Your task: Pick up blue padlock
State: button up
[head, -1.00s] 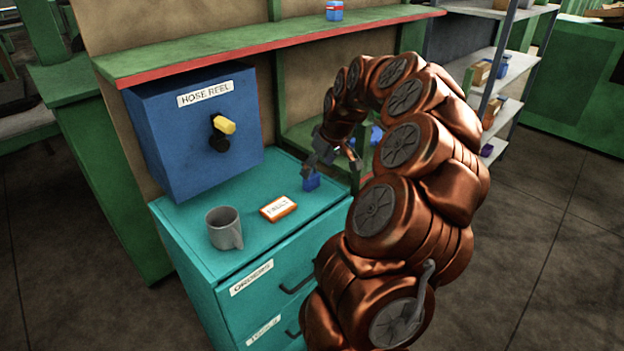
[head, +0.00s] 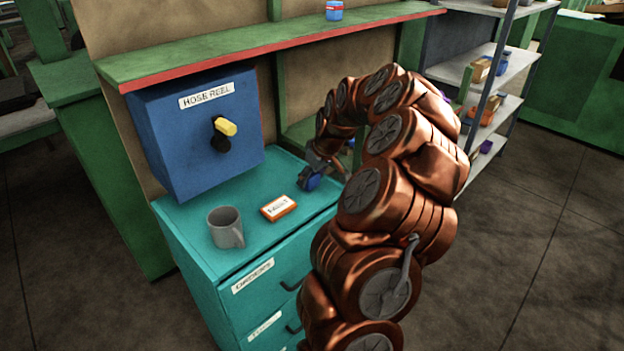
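The blue padlock (head: 313,182) is small and sits on the teal cabinet top (head: 262,240), near its right back part. My gripper (head: 322,175) is low over the cabinet top, right at the padlock. One finger shows at the padlock's left side and the other stands off to its right, so the fingers look apart. Part of the padlock is hidden by the gripper, and I cannot tell whether a finger touches it.
An orange box labelled FAULT (head: 279,208) and a grey mug (head: 226,228) stand left of the padlock. The blue HOSE REEL box (head: 195,135) rises behind them. A green shelf (head: 270,40) with a red edge runs above. Grey shelving (head: 488,75) stands at the right.

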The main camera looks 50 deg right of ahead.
jog(key=c, duration=0.9)
jog(key=shift+o, duration=0.2)
jog(key=shift+r, duration=0.1)
jog(key=shift+r+b, duration=0.7)
jog(key=shift+r, duration=0.75)
jog(key=shift+s+r, duration=0.1)
jog(key=shift+r, duration=0.15)
jog(key=s+a+r+b, duration=0.1)
jog(key=s+a+b, duration=0.3)
jog(key=s+a, duration=0.6)
jog(key=shift+a+r, duration=0.2)
jog(key=shift+a, duration=0.9)
